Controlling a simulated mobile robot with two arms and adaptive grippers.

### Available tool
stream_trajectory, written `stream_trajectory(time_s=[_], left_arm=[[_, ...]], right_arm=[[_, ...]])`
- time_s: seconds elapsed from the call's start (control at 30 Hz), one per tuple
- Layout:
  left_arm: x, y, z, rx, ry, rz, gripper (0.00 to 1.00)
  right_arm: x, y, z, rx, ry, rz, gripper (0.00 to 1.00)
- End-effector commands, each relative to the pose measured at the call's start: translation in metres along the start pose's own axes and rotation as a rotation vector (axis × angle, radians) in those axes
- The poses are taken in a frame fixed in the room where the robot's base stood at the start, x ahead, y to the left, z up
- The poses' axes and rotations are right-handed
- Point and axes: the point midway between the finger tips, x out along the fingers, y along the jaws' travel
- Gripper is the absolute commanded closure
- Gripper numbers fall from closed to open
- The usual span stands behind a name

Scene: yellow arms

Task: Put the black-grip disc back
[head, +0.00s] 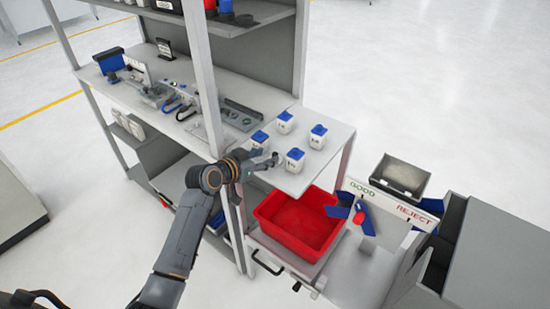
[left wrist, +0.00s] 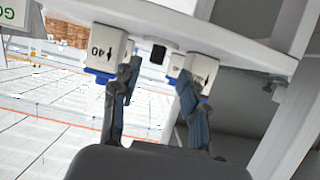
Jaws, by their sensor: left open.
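My left gripper (head: 268,161) is at the front edge of the white side shelf (head: 325,158), close to several white containers with blue lids, such as the nearest one (head: 295,159). In the left wrist view the gripper (left wrist: 158,75) is open, its two dark fingers apart with nothing clamped between them. A small black block (left wrist: 158,54) shows between and beyond the fingertips at the shelf; it may be the black grip, but I cannot make out a disc. The scene is upside down there, with a labelled container (left wrist: 106,48) beside the left finger. My right gripper is not in view.
A red bin (head: 298,222) stands below the shelf. A grey rack post (head: 206,85) is close to my left arm. GOOD and REJECT signs (head: 388,200) stand at the right with a grey tray (head: 402,175) behind. Tools and fixtures (head: 175,98) fill the bench.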

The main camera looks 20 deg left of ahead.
Motion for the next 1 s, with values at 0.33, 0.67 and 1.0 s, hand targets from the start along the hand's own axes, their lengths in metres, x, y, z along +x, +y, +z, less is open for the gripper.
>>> stream_trajectory(time_s=[0.33, 0.67, 1.0], left_arm=[[0.039, 0.005, 0.0, -0.003, -0.002, 0.001, 0.56], [0.051, 0.005, 0.001, -0.001, -0.001, 0.0, 0.56], [0.051, 0.005, 0.001, -0.001, -0.002, 0.0, 1.0]], right_arm=[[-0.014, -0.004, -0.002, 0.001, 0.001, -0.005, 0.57], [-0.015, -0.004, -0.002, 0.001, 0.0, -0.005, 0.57], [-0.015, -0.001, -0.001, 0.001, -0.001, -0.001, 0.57]])
